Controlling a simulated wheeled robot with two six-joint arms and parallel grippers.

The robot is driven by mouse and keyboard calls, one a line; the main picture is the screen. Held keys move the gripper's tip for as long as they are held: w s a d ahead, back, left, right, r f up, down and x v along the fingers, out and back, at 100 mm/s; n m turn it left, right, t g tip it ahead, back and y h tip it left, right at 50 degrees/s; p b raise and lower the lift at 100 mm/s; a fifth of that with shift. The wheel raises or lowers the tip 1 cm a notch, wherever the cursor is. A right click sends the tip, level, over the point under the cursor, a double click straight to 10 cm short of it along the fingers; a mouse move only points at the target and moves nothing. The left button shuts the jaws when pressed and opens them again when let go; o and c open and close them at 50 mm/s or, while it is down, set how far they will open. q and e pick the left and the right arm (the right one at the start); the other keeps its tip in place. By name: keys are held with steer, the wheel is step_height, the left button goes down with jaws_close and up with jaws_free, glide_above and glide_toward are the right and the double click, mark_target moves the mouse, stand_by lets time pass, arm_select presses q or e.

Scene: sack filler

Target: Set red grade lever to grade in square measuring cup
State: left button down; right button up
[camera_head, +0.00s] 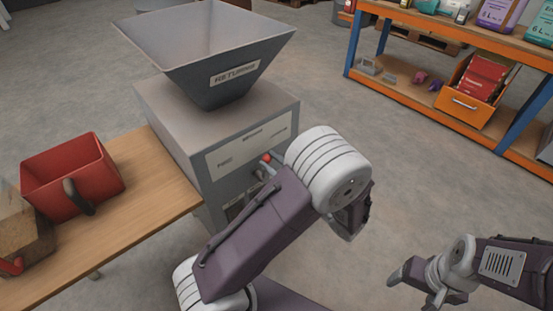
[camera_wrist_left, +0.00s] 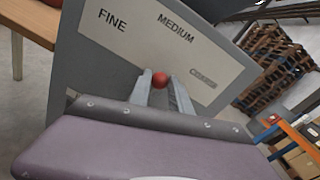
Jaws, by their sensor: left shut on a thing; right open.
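The red ball knob (camera_head: 267,157) of the grade lever is on the front of the grey machine (camera_head: 160,110); it also shows in the left wrist view (camera_wrist_left: 160,79). My left gripper (camera_wrist_left: 158,88) is shut on the lever knob, with a finger on either side. In the head view my left wrist hides part of it. The label plate (camera_wrist_left: 150,45) reads FINE, MEDIUM and a fainter COARSE. The lever's setting cannot be told. A red square measuring cup (camera_head: 72,180) with a dark handle stands on the wooden table; its contents are not visible. My right gripper (camera_head: 420,285) is open and empty.
A hopper marked RETURNS (camera_head: 215,50) tops the machine. A brown block-like object (camera_head: 22,230) sits on the wooden table (camera_head: 150,195) at the left edge. An orange and blue shelf (camera_head: 400,85) stands at the back right. Grey floor lies clear between.

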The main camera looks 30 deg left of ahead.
arm_select(q)
steer(key=shift+s+a+n, duration=0.35)
steer(key=shift+s+n, duration=0.45)
steer(key=shift+n, duration=0.4)
steer(key=c, duration=1.2)
jaws_free()
steer(key=p+v, duration=0.3)
steer(key=v, duration=0.6)
steer(key=shift+s+r, duration=0.1)
steer(key=shift+r, duration=0.05)
